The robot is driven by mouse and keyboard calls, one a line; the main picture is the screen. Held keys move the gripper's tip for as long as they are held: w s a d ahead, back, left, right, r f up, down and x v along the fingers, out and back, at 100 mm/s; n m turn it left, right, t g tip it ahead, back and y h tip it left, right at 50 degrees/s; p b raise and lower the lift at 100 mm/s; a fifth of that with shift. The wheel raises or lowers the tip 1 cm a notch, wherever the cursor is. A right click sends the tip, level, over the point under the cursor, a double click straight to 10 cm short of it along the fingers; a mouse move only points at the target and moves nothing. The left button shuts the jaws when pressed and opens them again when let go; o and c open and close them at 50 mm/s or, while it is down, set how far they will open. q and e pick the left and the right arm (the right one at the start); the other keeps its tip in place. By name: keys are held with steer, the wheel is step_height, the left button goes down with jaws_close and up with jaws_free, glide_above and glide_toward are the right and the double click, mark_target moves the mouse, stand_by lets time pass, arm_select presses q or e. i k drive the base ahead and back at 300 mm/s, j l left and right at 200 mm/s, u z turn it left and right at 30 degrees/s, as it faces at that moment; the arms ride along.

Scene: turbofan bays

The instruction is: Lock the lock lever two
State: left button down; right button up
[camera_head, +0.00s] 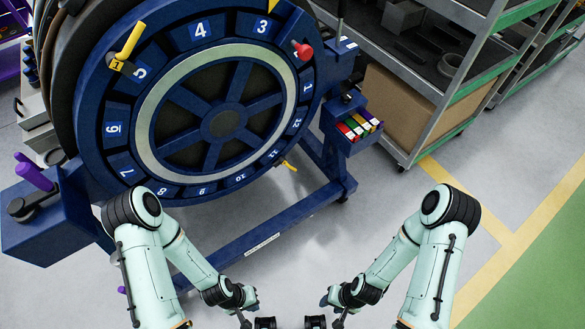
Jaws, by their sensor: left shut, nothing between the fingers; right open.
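A large blue ring (185,150) with numbered plates stands upright at the upper left, around a dark spoked wheel. A yellow lever (128,42) sticks out at its upper left, near number 5. Another yellow lever (289,166) is at the lower right rim, and a yellow tip (272,4) shows at the top edge near 3. A red-ended handle (303,49) is at the right, above number 1. I cannot tell which is lever two. My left gripper (252,319) is shut and empty at the bottom edge. My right gripper (327,320) is open beside it. Both are apart from the ring and partly cut off.
The ring's blue stand (268,233) reaches over the floor in front. A purple-handled crank (34,173) juts out at the left. A small bin of coloured items (357,126) hangs at the right. A shelf rack with a cardboard box (402,110) stands beyond.

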mark_target(282, 160)
steer(key=i+u, duration=0.25)
steer(key=u, duration=0.25)
steer(key=i+u, duration=0.3)
steer(key=u, duration=0.15)
